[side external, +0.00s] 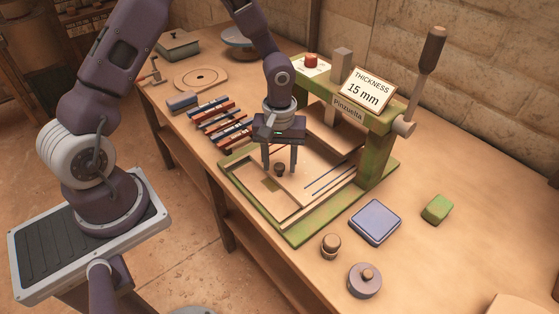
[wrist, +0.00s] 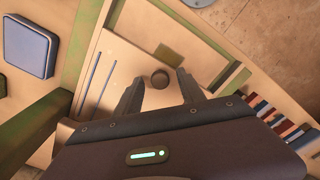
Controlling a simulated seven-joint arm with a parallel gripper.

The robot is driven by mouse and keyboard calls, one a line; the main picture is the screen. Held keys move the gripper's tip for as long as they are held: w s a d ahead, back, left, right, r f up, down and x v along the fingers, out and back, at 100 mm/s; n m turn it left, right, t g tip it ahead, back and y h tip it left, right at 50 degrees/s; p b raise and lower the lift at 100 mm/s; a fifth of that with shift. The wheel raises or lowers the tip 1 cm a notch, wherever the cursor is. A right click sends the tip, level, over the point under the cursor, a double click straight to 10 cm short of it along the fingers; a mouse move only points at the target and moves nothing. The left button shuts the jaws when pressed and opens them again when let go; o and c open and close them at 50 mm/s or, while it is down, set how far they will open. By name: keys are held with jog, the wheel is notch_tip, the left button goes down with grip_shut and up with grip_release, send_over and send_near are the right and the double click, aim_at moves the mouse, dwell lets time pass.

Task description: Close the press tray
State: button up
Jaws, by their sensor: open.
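The press tray (side external: 298,200) is a pale wooden board inside the green base (side external: 378,178) of the press. A dark round knob (side external: 280,169) stands up from it. In the wrist view the tray (wrist: 118,62) shows with the knob (wrist: 160,79) and a yellowish patch beside it. My gripper (side external: 280,173) points down over the tray and is open, a finger on either side of the knob. In the wrist view my gripper (wrist: 160,78) has its fingertips apart, with the knob between them. I cannot tell whether either finger touches the knob.
The green press frame (side external: 376,120), with its lever (side external: 426,65) and thickness sign (side external: 367,91), stands behind the tray. Red and blue strips (side external: 222,122) lie left. A blue pad (side external: 375,221), green block (side external: 437,208) and two small knobbed pieces lie right.

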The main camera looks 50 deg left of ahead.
jog(key=shift+c, duration=0.2)
grip_shut()
dwell(1.1)
